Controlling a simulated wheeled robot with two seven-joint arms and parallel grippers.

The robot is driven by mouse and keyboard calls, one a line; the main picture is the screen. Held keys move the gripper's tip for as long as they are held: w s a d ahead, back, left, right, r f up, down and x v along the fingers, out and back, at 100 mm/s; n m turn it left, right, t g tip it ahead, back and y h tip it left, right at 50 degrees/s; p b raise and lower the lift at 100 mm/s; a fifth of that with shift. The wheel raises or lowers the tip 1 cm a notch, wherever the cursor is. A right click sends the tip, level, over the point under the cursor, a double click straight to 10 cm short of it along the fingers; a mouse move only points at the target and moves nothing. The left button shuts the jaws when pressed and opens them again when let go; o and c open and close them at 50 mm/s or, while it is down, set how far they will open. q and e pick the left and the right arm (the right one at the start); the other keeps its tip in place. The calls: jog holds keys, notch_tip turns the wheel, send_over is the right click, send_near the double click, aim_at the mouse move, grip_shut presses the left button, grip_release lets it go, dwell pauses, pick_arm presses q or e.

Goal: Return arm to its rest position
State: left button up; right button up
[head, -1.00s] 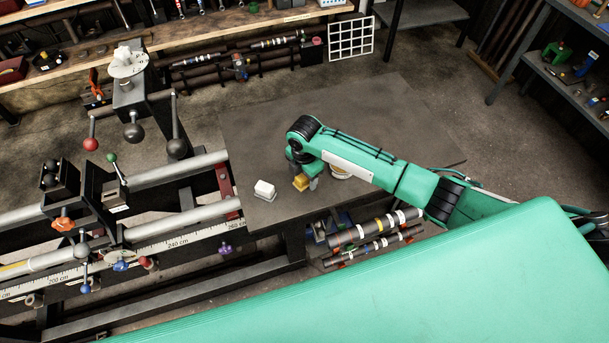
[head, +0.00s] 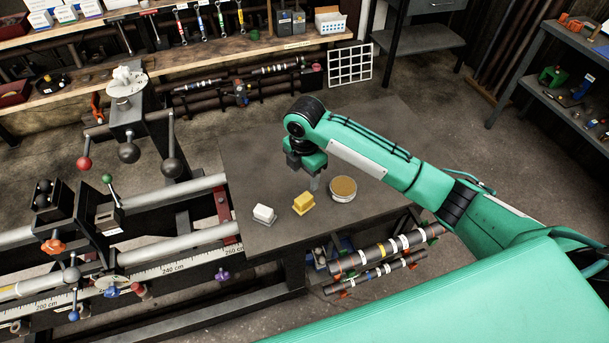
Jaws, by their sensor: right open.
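My right arm (head: 385,165) reaches in from the right over the dark grey table (head: 250,155). My right gripper (head: 313,182) is open and empty. It points down above the table, just behind a yellow block (head: 303,204). The gripper appears apart from the block. A white block (head: 264,214) sits to the left of the yellow one. A round tin with a brown top (head: 343,188) stands to the right of the gripper. My left gripper is not in view.
The lathe (head: 160,205) with its bed, levers and knobs fills the left side. A wooden shelf (head: 110,95) with tools runs along the back. Driveshafts (head: 385,250) lie below the table's right end. A metal shelf (head: 560,80) stands at the right.

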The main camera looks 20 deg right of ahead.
jog(key=s+a+f+m+t+y, duration=0.1)
jog(key=s+a+f+m, duration=0.15)
jog(key=s, duration=0.25)
jog(key=s+a+f+m+y, duration=0.1)
jog(key=s+m, duration=0.2)
jog(key=s, duration=0.2)
jog(key=s+a+f+m+t+y, duration=0.1)
jog(key=s+f+m, duration=0.15)
jog(key=s, duration=0.25)
jog(key=s+d+r+m+t+h, duration=0.2)
jog(key=s+d+m+h, duration=0.1)
jog(key=s+d+m, duration=0.9)
jog(key=s+a+f+g+b, duration=0.1)
jog(key=s+f, duration=0.1)
jog(key=f, duration=1.5)
jog(key=s+f+g, duration=0.1)
jog(key=s+f, duration=0.1)
jog(key=f, duration=1.5)
jog(key=s+d+f+g+b, duration=0.1)
jog(key=s+d+f, duration=0.2)
jog(key=s+f, duration=1.5)
jog(key=shift+f, duration=0.65)
